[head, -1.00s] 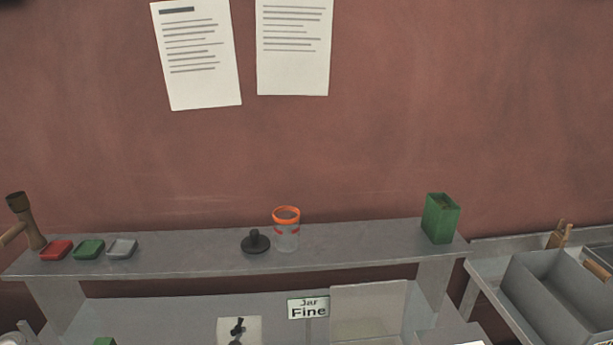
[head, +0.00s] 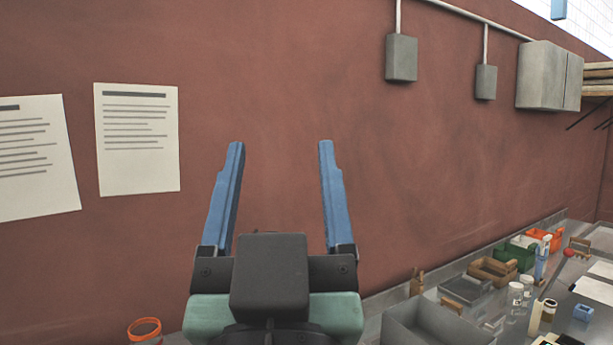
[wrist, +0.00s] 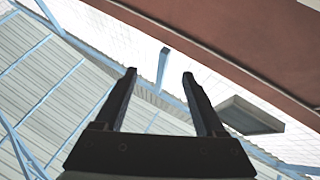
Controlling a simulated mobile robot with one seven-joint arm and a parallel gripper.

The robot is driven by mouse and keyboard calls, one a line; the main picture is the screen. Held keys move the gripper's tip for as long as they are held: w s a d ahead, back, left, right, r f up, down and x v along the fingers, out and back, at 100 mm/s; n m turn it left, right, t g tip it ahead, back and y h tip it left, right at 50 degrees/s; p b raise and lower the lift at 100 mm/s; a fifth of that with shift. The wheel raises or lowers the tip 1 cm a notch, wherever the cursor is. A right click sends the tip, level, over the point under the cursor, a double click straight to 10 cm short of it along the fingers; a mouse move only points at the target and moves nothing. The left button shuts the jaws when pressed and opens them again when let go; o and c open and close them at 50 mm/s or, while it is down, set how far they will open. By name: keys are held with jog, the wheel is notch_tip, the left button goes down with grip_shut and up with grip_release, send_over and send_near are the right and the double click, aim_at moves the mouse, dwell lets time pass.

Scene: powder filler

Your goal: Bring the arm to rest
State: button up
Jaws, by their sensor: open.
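My gripper (head: 280,148) is raised in front of the red-brown wall in the head view. Its two blue fingers point up and stand wide apart with nothing between them. In the wrist view my gripper (wrist: 160,74) also shows open and empty, its dark fingers against the ceiling and the upper wall. An orange-rimmed jar (head: 145,330) shows at the bottom edge of the head view, lower left of my gripper and apart from it; its lower part is cut off.
A grey bin (head: 435,322) stands at lower right. Behind it the bench carries a wooden tray (head: 493,271), a green box (head: 517,252), an orange box (head: 544,238) and several bottles. Grey wall boxes (head: 401,58) and a cabinet (head: 545,75) hang higher up. The space around the fingers is clear.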

jog(key=s+d+r+t+h, duration=0.1)
jog(key=s+d+r+t, duration=0.1)
jog(key=s+r, duration=0.2)
jog(key=shift+s+r+m+t, duration=0.15)
jog(key=shift+r+m+t, duration=0.15)
jog(key=shift+r, duration=0.3)
